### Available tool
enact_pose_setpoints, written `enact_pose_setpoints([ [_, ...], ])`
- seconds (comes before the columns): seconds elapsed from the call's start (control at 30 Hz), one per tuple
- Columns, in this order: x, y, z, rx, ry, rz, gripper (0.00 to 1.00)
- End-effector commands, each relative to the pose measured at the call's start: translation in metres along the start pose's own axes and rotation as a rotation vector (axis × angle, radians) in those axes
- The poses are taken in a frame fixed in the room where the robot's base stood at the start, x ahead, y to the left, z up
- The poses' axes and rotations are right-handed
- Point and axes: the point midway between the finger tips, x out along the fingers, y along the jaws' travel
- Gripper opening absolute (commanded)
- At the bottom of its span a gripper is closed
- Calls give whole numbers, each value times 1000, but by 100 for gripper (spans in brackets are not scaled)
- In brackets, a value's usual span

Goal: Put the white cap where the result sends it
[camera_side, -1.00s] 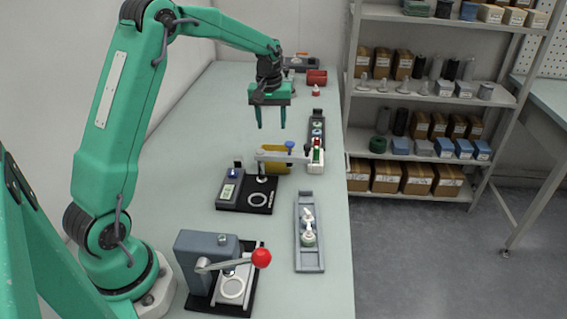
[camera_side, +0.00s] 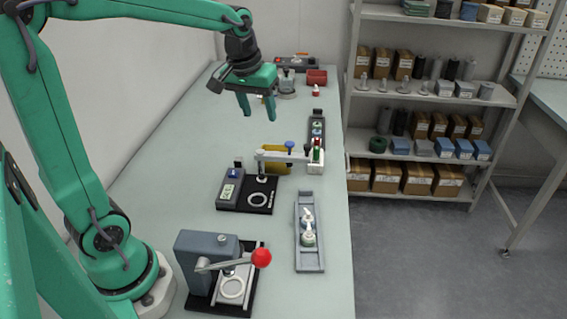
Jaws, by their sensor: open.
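My gripper (camera_side: 260,117) is open and empty, tilted, raised over the far half of the bench. I cannot pick out the white cap with certainty. Small white pieces (camera_side: 307,217) lie in the long grey tray (camera_side: 300,266) at the near right, one of them with a greenish base. A dark device with a lit green screen (camera_side: 228,191) and a ring on its plate stands mid-bench. Beyond it a post with red and green parts (camera_side: 317,153) stands by the right edge, too small to read as a result.
A grey press with a red ball lever (camera_side: 261,257) stands at the front. A yellow part (camera_side: 272,153) lies under a light bar mid-bench. A dark rack (camera_side: 317,120) with round pieces and a red bin (camera_side: 317,77) are farther back. The left of the bench is clear.

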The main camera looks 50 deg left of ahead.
Motion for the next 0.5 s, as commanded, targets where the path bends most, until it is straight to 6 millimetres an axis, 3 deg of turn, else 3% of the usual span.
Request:
enact_pose_setpoints([
  [0.2,-26,5,45,115,62,28,50],
  [0.5,-43,3,106,270,145,64,50],
])
